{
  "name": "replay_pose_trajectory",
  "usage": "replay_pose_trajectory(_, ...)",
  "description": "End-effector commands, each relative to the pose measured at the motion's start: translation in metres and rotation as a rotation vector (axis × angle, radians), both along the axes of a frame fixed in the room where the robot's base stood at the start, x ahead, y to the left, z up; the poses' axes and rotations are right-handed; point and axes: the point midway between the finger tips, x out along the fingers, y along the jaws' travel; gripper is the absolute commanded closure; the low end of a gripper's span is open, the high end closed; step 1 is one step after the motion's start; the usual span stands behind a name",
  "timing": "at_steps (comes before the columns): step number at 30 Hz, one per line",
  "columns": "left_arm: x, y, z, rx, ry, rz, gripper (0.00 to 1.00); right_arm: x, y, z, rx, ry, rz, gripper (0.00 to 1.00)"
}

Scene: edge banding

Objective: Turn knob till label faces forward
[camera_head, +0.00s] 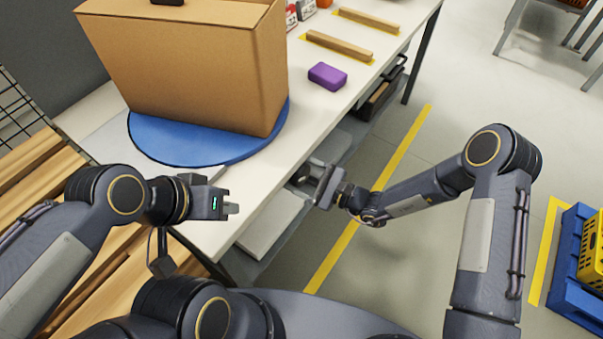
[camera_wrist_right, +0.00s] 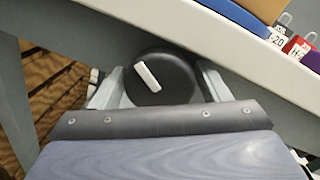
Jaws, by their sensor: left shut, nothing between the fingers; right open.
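A large cardboard box (camera_head: 190,75) stands on a blue turntable (camera_head: 195,153) on the white table. I see no label on the box faces in view. A round black knob (camera_wrist_right: 175,88) with a white bar (camera_wrist_right: 147,76) shows in the right wrist view, below the table edge; the bar is tilted. My right gripper (camera_head: 318,182) is open at the table's front edge. In its wrist view, its fingers (camera_wrist_right: 158,90) lie on either side of the knob; I cannot tell whether they touch it. My left gripper (camera_head: 232,208) is shut and empty, near the table's front edge.
A purple block (camera_head: 327,76) and wooden strips (camera_head: 339,45) lie on the table right of the turntable. Wooden planks (camera_head: 45,170) are at the left. A blue crate (camera_head: 575,268) stands on the floor at the right. A shelf (camera_head: 272,222) sits under the table.

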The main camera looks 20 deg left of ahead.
Motion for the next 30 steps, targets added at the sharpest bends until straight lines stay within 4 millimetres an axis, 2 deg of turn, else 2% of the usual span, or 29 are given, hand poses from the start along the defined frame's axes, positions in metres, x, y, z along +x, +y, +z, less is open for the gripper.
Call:
replay_pose_trajectory(1, 0.000, 0.000, 0.000, 0.000, 0.000, 0.000, 1.00, 0.000, 0.000, 0.000, 0.000, 0.000, 0.000, 0.31)
replay_pose_trajectory(8, 0.000, 0.000, 0.000, 0.000, 0.000, 0.000, 1.00, 0.000, 0.000, 0.000, 0.000, 0.000, 0.000, 0.61)
replay_pose_trajectory(20, 0.000, 0.000, -0.004, 0.000, 0.000, 0.000, 1.00, 0.000, -0.001, -0.002, 0.026, 0.076, -0.001, 0.62)
replay_pose_trajectory(30, 0.000, 0.000, -0.011, 0.000, 0.000, 0.000, 1.00, 0.000, -0.001, -0.002, 0.119, 0.331, -0.001, 0.62)
